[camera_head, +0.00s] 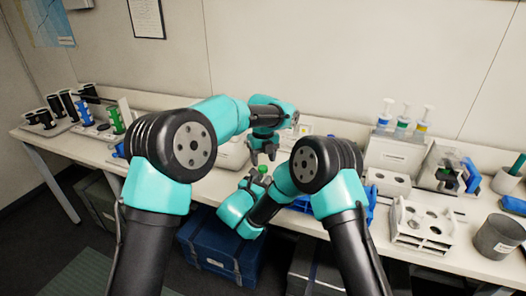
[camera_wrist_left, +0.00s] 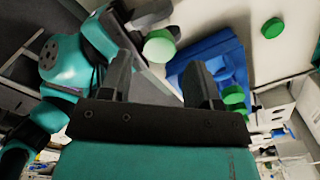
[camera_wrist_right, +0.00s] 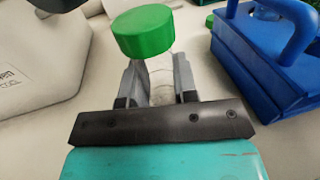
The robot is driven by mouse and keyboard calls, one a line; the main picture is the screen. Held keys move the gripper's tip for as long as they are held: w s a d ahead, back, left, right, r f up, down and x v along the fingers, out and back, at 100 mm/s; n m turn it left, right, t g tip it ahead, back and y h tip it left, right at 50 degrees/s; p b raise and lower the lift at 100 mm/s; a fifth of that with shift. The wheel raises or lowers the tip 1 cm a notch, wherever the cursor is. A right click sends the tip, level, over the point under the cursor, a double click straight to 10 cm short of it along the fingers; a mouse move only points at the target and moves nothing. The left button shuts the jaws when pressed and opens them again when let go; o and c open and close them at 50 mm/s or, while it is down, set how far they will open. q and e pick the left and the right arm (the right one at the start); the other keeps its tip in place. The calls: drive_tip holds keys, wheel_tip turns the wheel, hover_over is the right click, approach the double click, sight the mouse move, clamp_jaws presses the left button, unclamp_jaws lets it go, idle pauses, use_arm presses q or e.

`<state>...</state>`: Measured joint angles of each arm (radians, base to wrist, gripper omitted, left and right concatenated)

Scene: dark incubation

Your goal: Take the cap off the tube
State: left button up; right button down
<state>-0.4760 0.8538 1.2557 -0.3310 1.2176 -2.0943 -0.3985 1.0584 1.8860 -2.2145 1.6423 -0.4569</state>
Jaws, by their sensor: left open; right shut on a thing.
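My right gripper (camera_wrist_right: 158,75) is shut on a clear tube (camera_wrist_right: 160,72) with a green cap (camera_wrist_right: 144,30) on its top. The cap stands above the fingers, and the tube's lower part is hidden. In the head view the cap (camera_head: 263,169) shows just below my left gripper (camera_head: 262,157), which points down with its fingers open. In the left wrist view the cap (camera_wrist_left: 160,47) appears near and between the tips of the open left fingers (camera_wrist_left: 163,75), apart from them as far as I can tell.
A blue rack (camera_wrist_right: 265,55) stands right of the tube in the right wrist view. Loose-looking green caps (camera_wrist_left: 272,27) lie by it in the left wrist view. A white holed rack (camera_head: 422,226) and a grey cup (camera_head: 498,238) stand at the bench's right.

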sight(263, 167)
use_arm(q)
drive_tip(key=shift+f, duration=1.7)
drive_tip(key=shift+c, duration=0.4)
drive_tip(key=c, duration=0.9)
drive_tip(key=shift+o, duration=0.2)
drive_tip(key=shift+n, duration=0.3)
